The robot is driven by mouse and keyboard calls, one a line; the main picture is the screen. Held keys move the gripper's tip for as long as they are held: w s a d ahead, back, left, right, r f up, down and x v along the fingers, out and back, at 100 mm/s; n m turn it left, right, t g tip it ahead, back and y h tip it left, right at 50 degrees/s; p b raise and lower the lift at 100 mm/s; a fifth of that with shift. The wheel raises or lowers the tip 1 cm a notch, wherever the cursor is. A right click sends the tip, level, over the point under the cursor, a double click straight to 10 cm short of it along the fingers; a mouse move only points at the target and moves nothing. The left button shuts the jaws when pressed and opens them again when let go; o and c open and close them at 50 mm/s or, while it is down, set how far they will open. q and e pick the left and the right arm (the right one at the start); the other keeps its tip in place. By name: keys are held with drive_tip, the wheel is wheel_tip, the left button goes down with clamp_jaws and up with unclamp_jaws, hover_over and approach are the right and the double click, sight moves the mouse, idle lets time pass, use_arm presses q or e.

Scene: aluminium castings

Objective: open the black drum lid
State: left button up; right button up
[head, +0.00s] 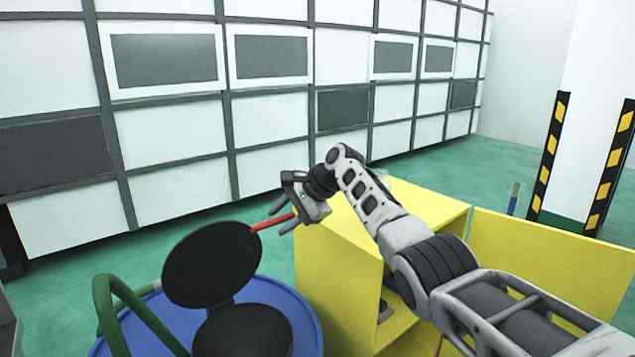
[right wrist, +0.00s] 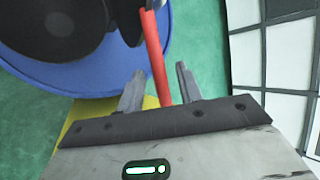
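The black drum lid (head: 212,264) stands raised and tilted above the blue drum (head: 308,318), with a black round part (head: 243,332) beneath it on the drum top. A red handle (head: 272,221) sticks out from the lid's edge toward my right gripper (head: 281,217). In the right wrist view the red handle (right wrist: 153,50) runs between the two fingers of my right gripper (right wrist: 160,86). The fingers are apart, with gaps visible on both sides of the handle. The blue drum (right wrist: 60,77) also shows there. My left gripper is not in view.
A yellow cabinet (head: 337,265) stands right of the drum, below my right arm, with a yellow panel (head: 560,255) extending right. A green tube (head: 105,300) curves over the drum's left side. Green floor (head: 225,225) is clear behind, up to the white panelled wall (head: 175,132).

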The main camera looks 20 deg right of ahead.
drive_tip(key=b+v, duration=0.1)
drive_tip(key=v, duration=1.1)
drive_tip(key=shift+d, duration=0.1)
drive_tip(key=s+a+f+n+g+h, duration=0.1)
drive_tip(key=s+a+f+n, duration=0.15)
drive_tip(key=s+f, duration=0.45)
drive_tip(key=s+a+f+n+h, duration=0.1)
drive_tip(key=s+f+n+h, duration=0.15)
drive_tip(key=f, duration=0.85)
drive_tip(key=s+a+f+n+g+h, duration=0.1)
drive_tip(key=s+a+f+n, duration=0.15)
drive_tip(key=s+f, duration=0.45)
drive_tip(key=s+a+f+n+h, duration=0.1)
drive_tip(key=s+f+n, duration=0.25)
drive_tip(key=s, duration=0.85)
drive_tip(key=s+a+f+n+h, duration=0.15)
drive_tip(key=s+n, duration=0.35)
drive_tip(key=s, duration=0.7)
drive_tip(key=w+a+f+t+y, duration=0.3)
drive_tip(key=w+a+f+t, duration=0.2)
drive_tip(key=f, duration=0.3)
drive_tip(key=shift+w+f+t, duration=0.35)
drive_tip(key=shift+t, duration=0.25)
